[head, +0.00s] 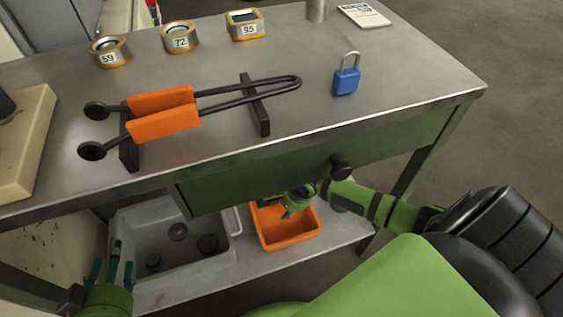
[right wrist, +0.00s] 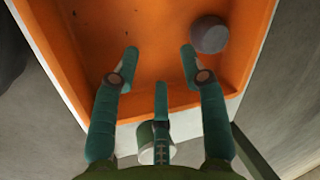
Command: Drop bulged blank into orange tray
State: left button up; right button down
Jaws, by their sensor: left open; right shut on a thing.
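The orange tray (head: 296,239) stands on the lower shelf under the bench front, and it fills much of the right wrist view (right wrist: 110,20). A dark round blank (right wrist: 209,35) shows over the tray floor, just beyond my right gripper's right fingertip; I cannot tell if it is bulged. My right gripper (head: 292,203) is above the tray. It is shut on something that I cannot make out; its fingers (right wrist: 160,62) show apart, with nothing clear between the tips. My left gripper (head: 118,262) is open and empty by the grey bin's left side.
The grey bin (head: 236,222) left of the tray holds several dark blanks (head: 207,243). The bench edge and drawer overhang the shelf.

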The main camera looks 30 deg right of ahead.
jog(key=shift+w, duration=0.1)
jog(key=c, duration=0.7)
grip_release()
jog(key=shift+o, duration=0.5)
jog(key=v, duration=0.7)
jog(key=shift+r, duration=0.3)
